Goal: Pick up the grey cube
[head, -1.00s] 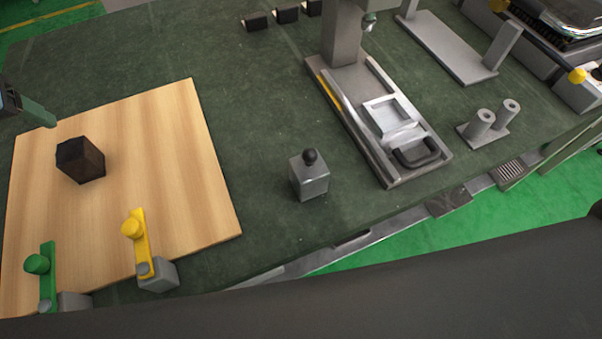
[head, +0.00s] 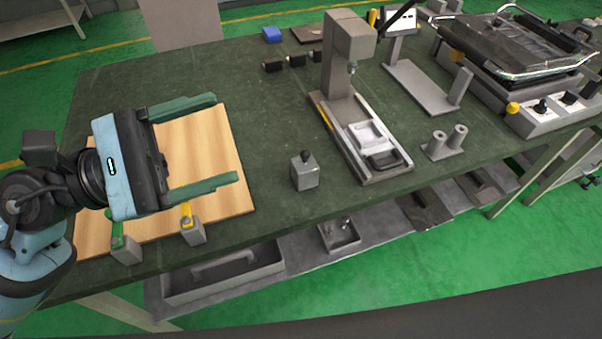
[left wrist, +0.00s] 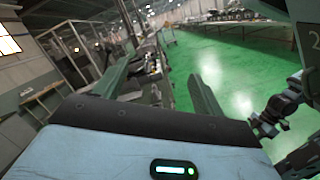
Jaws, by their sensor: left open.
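A grey cube (head: 305,174) with a black knob on top stands upright on the green bench top, right of the wooden board, in the head view. My left gripper (head: 226,138) is open and empty over the wooden board (head: 235,155). Its two green fingers point right, toward the cube's side of the bench, and stay well apart from the cube. In the left wrist view the open fingers (left wrist: 157,85) point out across the room, and I cannot make out the cube there. My right gripper cannot be made out in either view.
A press-like stand (head: 345,90) is behind and right of the cube. Bench top between board and cube is clear.

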